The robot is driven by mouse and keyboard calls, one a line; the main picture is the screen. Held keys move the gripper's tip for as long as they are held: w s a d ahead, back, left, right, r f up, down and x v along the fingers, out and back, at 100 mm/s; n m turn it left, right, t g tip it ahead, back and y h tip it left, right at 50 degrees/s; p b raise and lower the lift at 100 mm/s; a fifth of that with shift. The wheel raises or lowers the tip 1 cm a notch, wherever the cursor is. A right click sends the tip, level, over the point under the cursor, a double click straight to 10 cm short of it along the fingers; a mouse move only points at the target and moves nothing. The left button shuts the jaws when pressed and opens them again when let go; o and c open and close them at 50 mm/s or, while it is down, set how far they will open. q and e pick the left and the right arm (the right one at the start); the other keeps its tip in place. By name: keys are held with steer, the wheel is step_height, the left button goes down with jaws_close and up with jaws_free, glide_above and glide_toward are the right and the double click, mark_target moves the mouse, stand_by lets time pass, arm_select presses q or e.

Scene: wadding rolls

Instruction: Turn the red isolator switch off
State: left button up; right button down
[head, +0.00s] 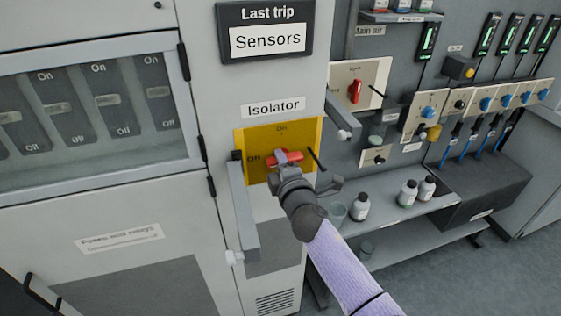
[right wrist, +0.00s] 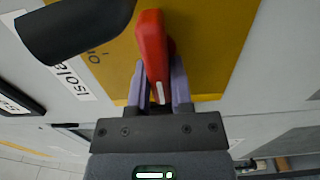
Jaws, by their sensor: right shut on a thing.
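The red isolator switch handle (head: 284,158) sits on a yellow plate (head: 308,133) below the "Isolator" label. "On" is marked at the plate's top and "Off" at its left. The handle lies nearly level, its left end toward "Off". My right gripper (head: 281,160) is at the plate, shut on the handle and covering part of it. In the right wrist view the red handle (right wrist: 152,45) stands between the two pale fingers (right wrist: 158,88), with a white mark near its lower end. My left gripper is not in view.
A grey bar handle (head: 243,210) stands out from the cabinet just left of the plate. A windowed panel of On/Off breakers (head: 90,105) is at the left. A shelf with bottles (head: 408,193) and a switch board (head: 480,100) are at the right.

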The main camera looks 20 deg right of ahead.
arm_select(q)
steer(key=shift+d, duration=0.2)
arm_select(e)
steer(key=shift+f, duration=0.1)
steer(key=c, duration=0.5)
jaws_free()
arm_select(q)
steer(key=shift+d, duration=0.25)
arm_select(e)
steer(key=shift+s, duration=0.1)
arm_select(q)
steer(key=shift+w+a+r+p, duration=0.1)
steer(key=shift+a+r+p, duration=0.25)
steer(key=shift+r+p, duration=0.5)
arm_select(e)
steer(key=s, duration=0.9)
steer(key=shift+s+d, duration=0.2)
steer(key=shift+s, duration=0.2)
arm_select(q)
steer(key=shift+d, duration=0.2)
